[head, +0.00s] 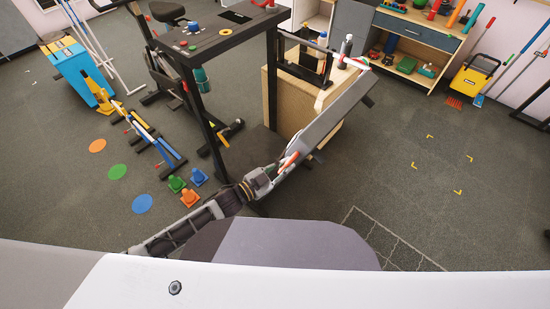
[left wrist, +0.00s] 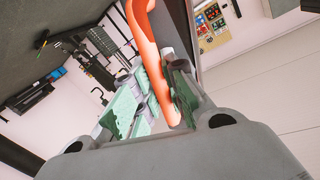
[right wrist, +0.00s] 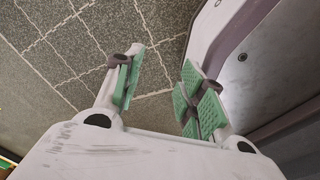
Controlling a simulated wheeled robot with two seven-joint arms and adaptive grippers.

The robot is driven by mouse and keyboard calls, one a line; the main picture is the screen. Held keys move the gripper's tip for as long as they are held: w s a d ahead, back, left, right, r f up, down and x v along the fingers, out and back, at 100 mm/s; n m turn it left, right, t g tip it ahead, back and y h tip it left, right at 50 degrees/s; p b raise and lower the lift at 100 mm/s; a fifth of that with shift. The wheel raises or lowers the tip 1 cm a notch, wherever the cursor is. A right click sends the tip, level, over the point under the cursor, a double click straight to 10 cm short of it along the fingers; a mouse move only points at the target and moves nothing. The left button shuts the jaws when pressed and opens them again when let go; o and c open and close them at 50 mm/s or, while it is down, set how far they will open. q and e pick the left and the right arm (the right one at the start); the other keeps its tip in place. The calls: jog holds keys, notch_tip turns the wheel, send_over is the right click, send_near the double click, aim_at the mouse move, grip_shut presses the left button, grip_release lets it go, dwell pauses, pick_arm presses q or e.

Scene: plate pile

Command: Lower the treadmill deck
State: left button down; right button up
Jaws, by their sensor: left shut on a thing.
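The treadmill deck (head: 333,118) is a long grey slab in the head view. It is tilted, its far end raised beside a wooden box and its near end closer to me. An orange handle (head: 289,160) sits at its near lower edge; it also shows as an orange bar (left wrist: 146,50) in the left wrist view. My left gripper (head: 280,168) is at this handle, its green-padded fingers (left wrist: 158,112) shut on the bar. My right gripper (right wrist: 162,88) is open and empty above the floor, beside my body; it is hidden in the head view.
The black treadmill frame and console (head: 222,33) stand left of the deck. The wooden box (head: 290,102) is behind it. Small cones (head: 190,198) and low hurdles (head: 155,140) lie to the left. Floor with yellow corner marks (head: 443,165) is clear at right.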

pick_arm(q)
jog(key=s+d+f+m, duration=0.1)
jog(key=s+d+f, duration=0.2)
jog(key=d, duration=0.1)
jog(key=shift+s+d+y+b, duration=0.25)
jog(key=shift+s+y+b, duration=0.05)
jog(key=shift+s+b, duration=0.1)
pick_arm(e)
jog(key=shift+w+d+f, duration=0.2)
jog(key=shift+w+d, duration=0.5)
jog(key=shift+d, duration=0.1)
jog(key=shift+a, duration=0.15)
pick_arm(q)
jog(key=c, duration=1.5)
grip_release()
jog(key=shift+r, duration=0.15)
jog(key=shift+o, duration=0.2)
jog(key=shift+r, duration=0.1)
pick_arm(e)
jog(key=shift+s+a, duration=0.1)
jog(key=shift+a, duration=0.65)
pick_arm(q)
jog(key=shift+w, duration=0.1)
pick_arm(e)
jog(key=shift+d, duration=0.1)
